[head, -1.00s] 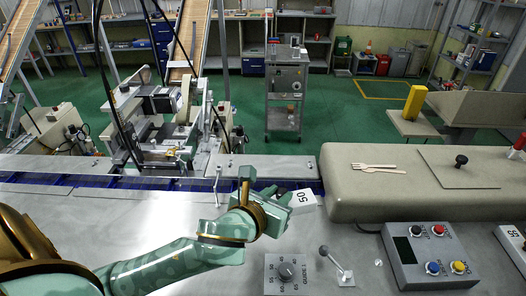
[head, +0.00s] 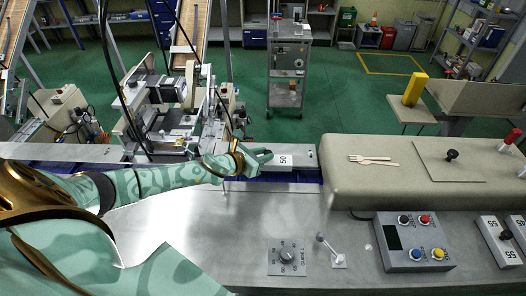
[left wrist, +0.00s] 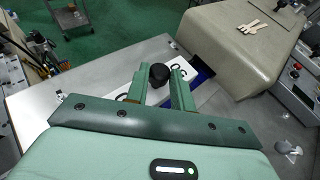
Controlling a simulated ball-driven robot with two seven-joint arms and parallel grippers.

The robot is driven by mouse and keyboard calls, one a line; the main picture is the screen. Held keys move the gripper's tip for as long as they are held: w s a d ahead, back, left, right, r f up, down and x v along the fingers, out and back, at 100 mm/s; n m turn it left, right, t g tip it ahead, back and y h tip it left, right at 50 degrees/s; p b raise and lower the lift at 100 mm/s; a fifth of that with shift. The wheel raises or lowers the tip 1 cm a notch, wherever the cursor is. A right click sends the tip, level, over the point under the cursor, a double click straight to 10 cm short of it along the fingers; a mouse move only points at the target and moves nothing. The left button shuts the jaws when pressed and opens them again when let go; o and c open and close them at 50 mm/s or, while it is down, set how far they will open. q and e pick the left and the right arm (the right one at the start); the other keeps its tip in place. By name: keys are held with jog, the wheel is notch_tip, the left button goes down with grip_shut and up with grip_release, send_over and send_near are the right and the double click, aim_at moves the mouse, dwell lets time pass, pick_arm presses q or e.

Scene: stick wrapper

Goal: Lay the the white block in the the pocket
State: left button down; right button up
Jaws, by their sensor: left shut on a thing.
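The white block (head: 285,160) carries a black "50" on its face, and it also shows in the left wrist view (left wrist: 120,88). My left gripper (head: 262,154) is shut on the block's black knob (left wrist: 159,73), with one finger on each side. The block is over the blue channel (head: 300,176), at its far edge by the grey plate. I cannot tell whether it touches the plate. Blue shows beside the block in the left wrist view (left wrist: 201,72). No separate pocket can be made out, and part of the channel is hidden by my arm. My right gripper is not in view.
A control box (head: 412,243), a guide dial (head: 287,254) and blocks marked 55 (head: 498,240) are on the front deck. A machine (head: 170,105) stands behind. The middle deck is clear.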

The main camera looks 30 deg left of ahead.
pick_arm(q)
jog(key=shift+f+b, duration=0.35)
jog(key=shift+f, duration=0.2)
notch_tip(320, 180, down, 5)
jog(key=b, duration=0.4)
jog(key=shift+b, duration=0.3)
jog(key=shift+f+b, duration=0.6)
jog(key=shift+f, duration=0.05)
jog(key=shift+f+b, duration=0.45)
jog(key=c, duration=1.1)
grip_release()
